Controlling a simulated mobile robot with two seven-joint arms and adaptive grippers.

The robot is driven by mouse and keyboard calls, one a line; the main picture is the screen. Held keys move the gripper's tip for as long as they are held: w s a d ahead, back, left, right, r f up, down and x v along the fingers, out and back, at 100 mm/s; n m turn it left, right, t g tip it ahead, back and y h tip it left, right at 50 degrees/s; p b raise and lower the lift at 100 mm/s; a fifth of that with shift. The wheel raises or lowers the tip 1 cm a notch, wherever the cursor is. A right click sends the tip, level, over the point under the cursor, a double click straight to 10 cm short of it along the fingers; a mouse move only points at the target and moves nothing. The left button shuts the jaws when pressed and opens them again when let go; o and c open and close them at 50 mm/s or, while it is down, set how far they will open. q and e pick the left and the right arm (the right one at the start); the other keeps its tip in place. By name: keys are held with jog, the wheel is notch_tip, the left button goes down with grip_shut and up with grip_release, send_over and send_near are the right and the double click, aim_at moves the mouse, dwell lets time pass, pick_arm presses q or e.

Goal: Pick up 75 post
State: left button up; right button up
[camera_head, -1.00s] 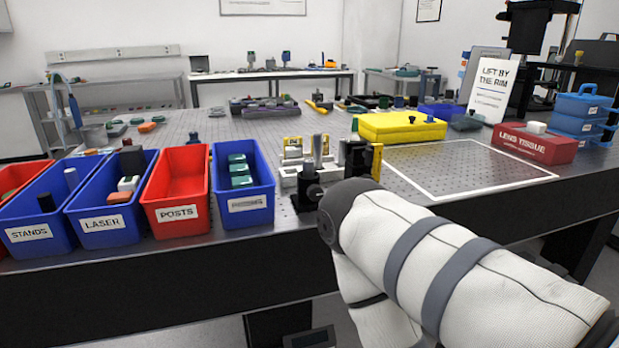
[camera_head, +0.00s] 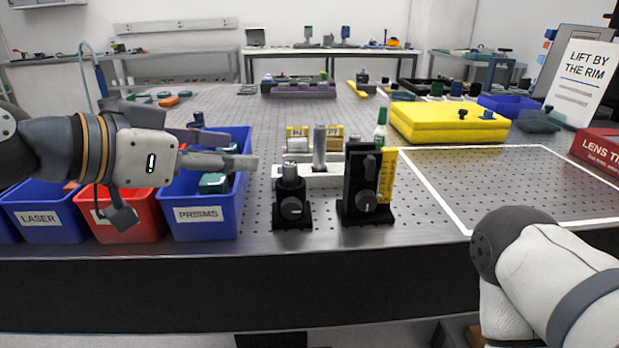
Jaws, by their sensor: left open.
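A grey metal post (camera_head: 319,148) stands upright near the white rack (camera_head: 307,181) in the middle of the table. No 75 mark can be read on it. A shorter dark post with a metal top in a black holder (camera_head: 292,196) stands in front and to its left. My left gripper (camera_head: 243,151) comes in from the left, open and empty, over the blue PRISMS bin (camera_head: 205,222). Its fingertips point right and are apart from the grey post. My right gripper is out of view; only part of my right arm shows.
A black mount with a knob (camera_head: 364,187) and a yellow plate (camera_head: 387,176) stand right of the posts. The red bin (camera_head: 129,224) and blue LASER bin (camera_head: 47,222) lie left. A yellow case (camera_head: 448,122) is behind. The white-outlined area (camera_head: 510,181) is clear.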

aim_at(287, 165)
pick_arm(q)
jog(key=x, duration=0.3)
jog(key=b+x, duration=0.1)
jog(key=x, duration=0.3)
jog(key=s+f+x, duration=0.1)
jog(key=x, duration=0.2)
jog(key=shift+w+d+f, duration=0.15)
jog(key=shift+w+d, duration=0.1)
jog(key=shift+d, duration=0.1)
jog(key=shift+w+d, duration=0.1)
jog(key=shift+w, duration=0.05)
jog(key=shift+c, duration=0.3)
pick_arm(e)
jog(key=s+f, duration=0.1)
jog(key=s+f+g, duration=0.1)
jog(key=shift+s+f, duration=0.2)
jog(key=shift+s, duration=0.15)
pick_arm(q)
grip_shut()
